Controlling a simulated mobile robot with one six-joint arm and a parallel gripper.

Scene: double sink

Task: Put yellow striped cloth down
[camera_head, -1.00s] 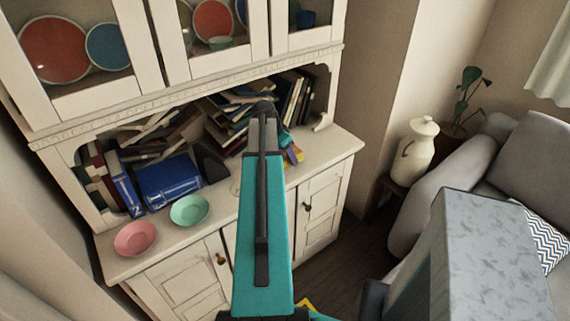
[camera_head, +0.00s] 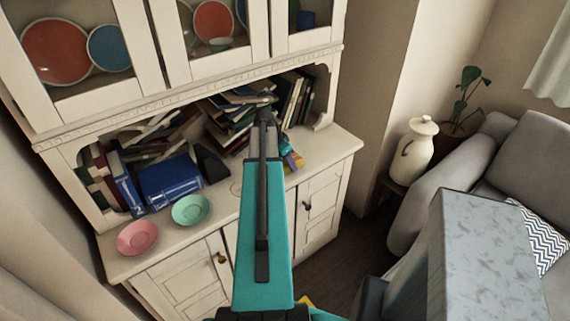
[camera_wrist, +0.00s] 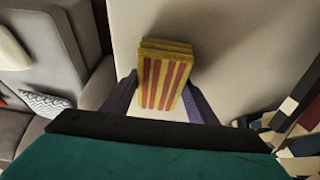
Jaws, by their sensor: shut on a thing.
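The yellow striped cloth (camera_wrist: 163,78) is a folded, block-like bundle with red stripes. In the wrist view it sits between the two purple fingers of my gripper (camera_wrist: 160,98), which is shut on it. In the head view only a small yellow and orange part of the cloth (camera_head: 294,161) shows past my teal arm, over the right part of the white cabinet's counter (camera_head: 330,147). My gripper (camera_head: 286,148) is mostly hidden there by the arm. I cannot tell whether the cloth touches the counter.
A pink bowl (camera_head: 137,238) and a green bowl (camera_head: 191,210) stand on the counter's left part. Leaning and piled books (camera_head: 235,108) fill the niche behind. Counter to the right of the cloth is clear. A cream jug (camera_head: 413,150) and grey sofa (camera_head: 440,190) stand farther right.

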